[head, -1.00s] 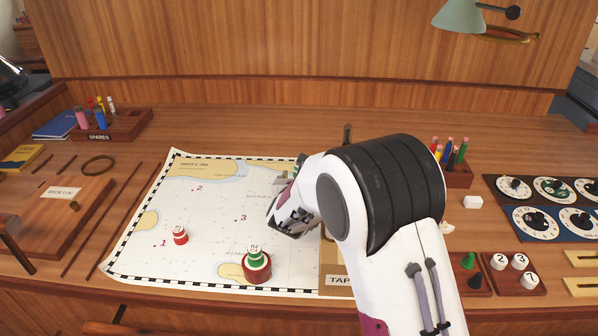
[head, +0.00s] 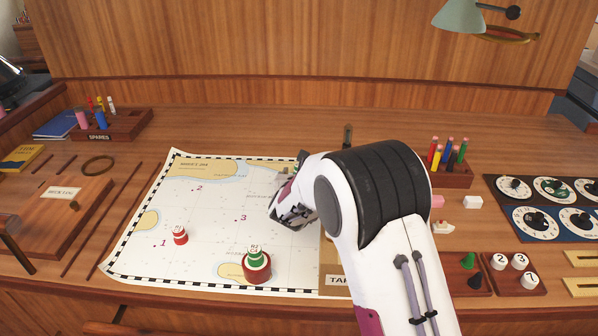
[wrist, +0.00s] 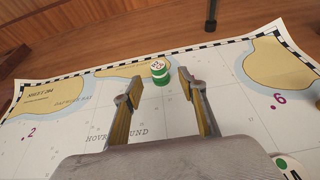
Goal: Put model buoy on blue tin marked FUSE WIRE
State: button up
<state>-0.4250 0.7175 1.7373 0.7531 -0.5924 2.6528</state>
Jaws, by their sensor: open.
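A green buoy with a white band and a marked white top (wrist: 160,72) stands upright on the chart, just beyond my open fingertips in the wrist view. My gripper (wrist: 166,92) is empty, its fingers apart and the buoy between their lines, not touching it. I see no blue FUSE WIRE tin; my arm hides part of the desk.
The chart (head: 130,262) lies on the desk. A box partly reading TAP (head: 335,281) is beside my arm. A SPARES rack (head: 122,130) is back left, a pencil holder (head: 452,177) and toy boat (head: 444,229) are to the right.

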jog(key=shift+x, duration=2.2)
jog(key=shift+r, duration=0.1)
jog(key=shift+a, duration=0.1)
jog(key=c, duration=1)
notch_tip(320, 180, up, 10)
jog(key=shift+f, duration=0.1)
